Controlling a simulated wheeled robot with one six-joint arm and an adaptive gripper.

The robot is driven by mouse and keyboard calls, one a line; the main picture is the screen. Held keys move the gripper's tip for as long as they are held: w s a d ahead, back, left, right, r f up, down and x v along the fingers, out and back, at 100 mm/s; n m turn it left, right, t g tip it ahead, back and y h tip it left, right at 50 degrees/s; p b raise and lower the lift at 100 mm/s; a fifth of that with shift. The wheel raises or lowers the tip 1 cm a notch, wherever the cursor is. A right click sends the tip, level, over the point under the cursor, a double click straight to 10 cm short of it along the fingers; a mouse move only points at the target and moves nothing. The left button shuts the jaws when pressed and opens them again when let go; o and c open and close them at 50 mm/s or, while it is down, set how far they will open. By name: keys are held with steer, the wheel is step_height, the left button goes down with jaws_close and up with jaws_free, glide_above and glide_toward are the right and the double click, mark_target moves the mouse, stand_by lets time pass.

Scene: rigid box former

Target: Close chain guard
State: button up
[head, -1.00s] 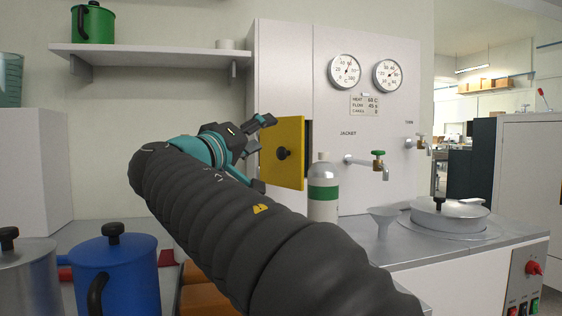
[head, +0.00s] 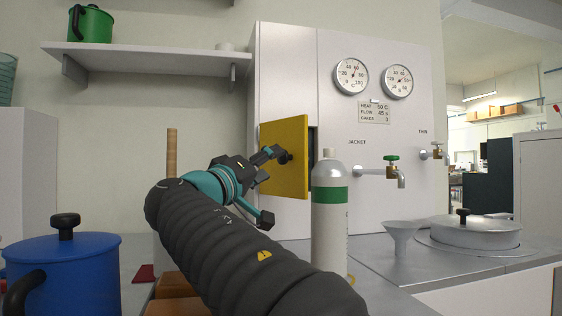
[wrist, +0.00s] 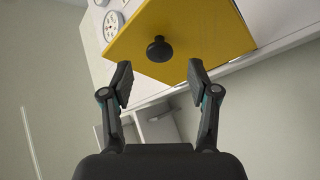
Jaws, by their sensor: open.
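The chain guard is a yellow square door (head: 293,177) on the side of the white cabinet (head: 284,70). It stands ajar, with a dark gap along its right edge in the head view. A black round knob (head: 285,157) sits on its face. My gripper (head: 274,182) is in front of the door's left part. In the wrist view the yellow door (wrist: 205,28) fills the top, and its black knob (wrist: 159,48) lies ahead of and between the fingertips. My gripper (wrist: 159,78) is open and empty there, with the knob apart from both fingers.
A white bottle with a green band (head: 329,215) stands close in front of the door's right side. A funnel (head: 401,238) and a lidded pan (head: 475,232) are farther right. A blue pot (head: 70,270) is at left. A tap (head: 392,172) juts from the cabinet.

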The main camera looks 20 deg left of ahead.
mark_target(280, 159)
steer(key=shift+p+x, duration=0.35)
steer(key=shift+x, duration=2)
jaws_close()
